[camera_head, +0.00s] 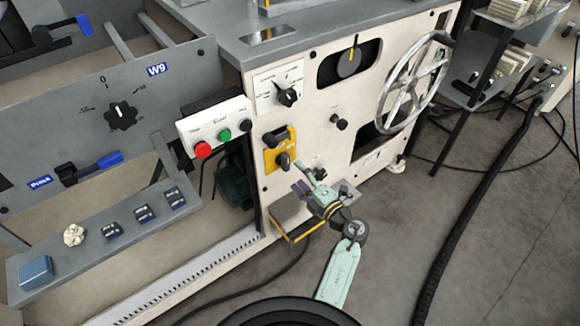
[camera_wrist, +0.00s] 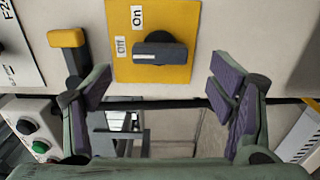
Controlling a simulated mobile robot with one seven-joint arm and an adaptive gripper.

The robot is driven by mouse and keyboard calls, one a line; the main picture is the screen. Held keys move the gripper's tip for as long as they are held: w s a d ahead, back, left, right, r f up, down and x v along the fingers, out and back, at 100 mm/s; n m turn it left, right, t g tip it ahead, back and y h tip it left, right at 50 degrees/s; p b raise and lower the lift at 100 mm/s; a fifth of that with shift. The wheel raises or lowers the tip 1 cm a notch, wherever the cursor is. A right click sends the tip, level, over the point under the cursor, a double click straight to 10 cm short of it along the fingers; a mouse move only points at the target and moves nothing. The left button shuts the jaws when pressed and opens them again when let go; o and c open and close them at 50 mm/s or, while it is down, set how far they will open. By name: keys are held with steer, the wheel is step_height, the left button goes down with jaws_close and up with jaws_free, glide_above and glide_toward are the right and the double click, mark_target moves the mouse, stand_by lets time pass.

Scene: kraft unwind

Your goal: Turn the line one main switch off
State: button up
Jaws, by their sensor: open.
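A yellow switch plate (camera_head: 270,158) with a black rotary knob (camera_head: 283,160) is on the pale machine front in the head view. In the wrist view the same yellow plate (camera_wrist: 178,18) carries labels reading On and Off, and its black knob (camera_wrist: 160,53) lies across the picture with a white mark at its left end. I cannot read whether a label names it line one. My gripper (camera_head: 322,188) is below and slightly right of the plate in the head view. In the wrist view my gripper (camera_wrist: 160,88) has its purple-padded fingers wide apart, empty, and not touching the knob.
A button box (camera_head: 213,128) with red, green and black buttons juts out left of the plate. A selector knob (camera_head: 286,97) sits above, and a large handwheel (camera_head: 415,75) is to the right. A grey panel with another dial (camera_head: 120,115) stands at left.

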steer(key=v, duration=0.5)
stand_by(0.5)
